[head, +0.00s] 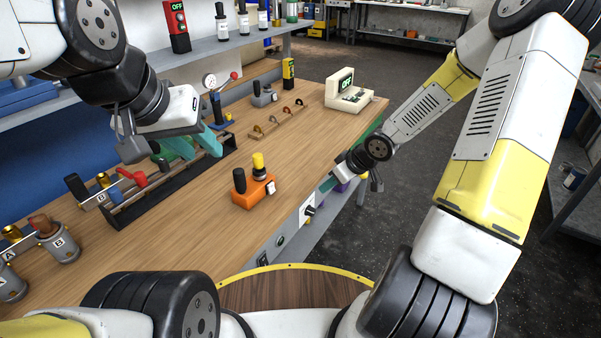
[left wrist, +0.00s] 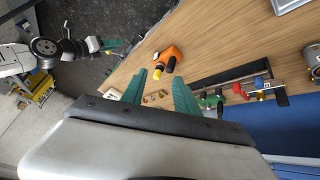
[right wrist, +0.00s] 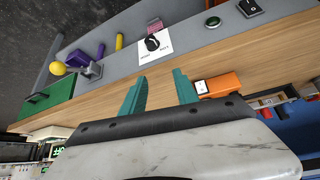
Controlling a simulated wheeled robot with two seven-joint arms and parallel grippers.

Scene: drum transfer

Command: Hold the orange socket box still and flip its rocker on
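The orange socket box (head: 254,193) sits on the wooden bench near its front edge, with a black plug (head: 239,181) and a yellow plug (head: 258,162) standing on top. Its white rocker (head: 270,187) is on the right side; its on or off state is too small to read. The box also shows in the left wrist view (left wrist: 166,53) and right wrist view (right wrist: 224,83). My left gripper (head: 203,150) is open and empty above the black rack, behind and left of the box. My right gripper (right wrist: 160,77) is open and empty at the bench's front edge, right of the box.
The black rack (head: 172,185) with several tools lies left of the box. Lettered canisters (head: 60,242) stand front left. A hook rail (head: 278,122), a gauge stand (head: 216,105) and a cream box reading OFF (head: 348,93) stand behind. Bench wood around the orange box is clear.

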